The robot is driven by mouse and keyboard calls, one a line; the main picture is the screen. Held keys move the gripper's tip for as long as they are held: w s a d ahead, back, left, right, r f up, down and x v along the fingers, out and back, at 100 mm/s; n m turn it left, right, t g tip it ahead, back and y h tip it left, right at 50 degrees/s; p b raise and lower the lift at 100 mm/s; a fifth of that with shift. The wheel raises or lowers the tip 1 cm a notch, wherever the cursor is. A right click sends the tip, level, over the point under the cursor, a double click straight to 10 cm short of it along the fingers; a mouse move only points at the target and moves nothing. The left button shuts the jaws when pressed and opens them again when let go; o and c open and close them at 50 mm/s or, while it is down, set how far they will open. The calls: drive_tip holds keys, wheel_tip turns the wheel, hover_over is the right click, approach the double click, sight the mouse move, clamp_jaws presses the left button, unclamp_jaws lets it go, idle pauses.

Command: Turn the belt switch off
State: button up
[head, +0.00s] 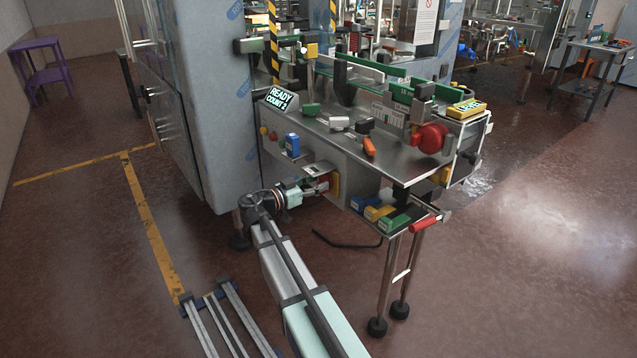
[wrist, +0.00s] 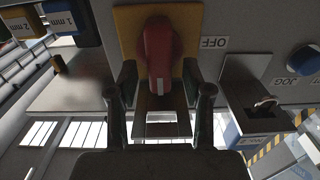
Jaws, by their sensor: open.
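The belt switch shows in the wrist view as a red handle (wrist: 161,50) on a yellow plate (wrist: 128,22). An OFF label (wrist: 214,43) is beside the plate on the right; the lettering appears upside down. My gripper (wrist: 158,88) is open, with one finger on each side of the red handle. Whether either finger touches it I cannot tell. In the head view my gripper (head: 312,188) reaches the front panel at the yellow switch plate (head: 336,184), and it partly hides the red handle.
A JOG switch (wrist: 264,103) is right of the belt switch in the wrist view. Labelled blocks, including a blue one (head: 361,202), lie on a low shelf to the right in the head view. A red-handled lever (head: 425,224) sticks out beyond them. A display (head: 279,98) reads READY COUNT 2.

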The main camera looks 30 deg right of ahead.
drive_tip(key=shift+w+d, duration=0.1)
drive_tip(key=shift+d, duration=0.45)
clamp_jaws()
drive_tip(key=shift+n, duration=0.3)
drive_tip(key=n, duration=0.3)
drive_tip(key=shift+w+n, duration=0.2)
drive_tip(key=shift+n, duration=0.1)
drive_tip(key=n, duration=0.4)
drive_tip(key=shift+w+a+p, duration=0.1)
drive_tip(key=shift+w+p, duration=0.05)
drive_tip(key=shift+p, duration=0.15)
drive_tip(key=n+p, duration=0.1)
drive_tip(key=n, duration=0.1)
drive_tip(key=n+p, duration=0.1)
drive_tip(key=n, duration=0.2)
drive_tip(key=shift+w+f, duration=0.15)
drive_tip(key=shift+f, duration=0.05)
drive_tip(key=n, duration=0.1)
drive_tip(key=n+p, duration=0.1)
drive_tip(key=n, duration=0.1)
drive_tip(key=n+p, duration=0.1)
drive_tip(key=shift+f+n, duration=0.3)
drive_tip(key=shift+p, duration=0.3)
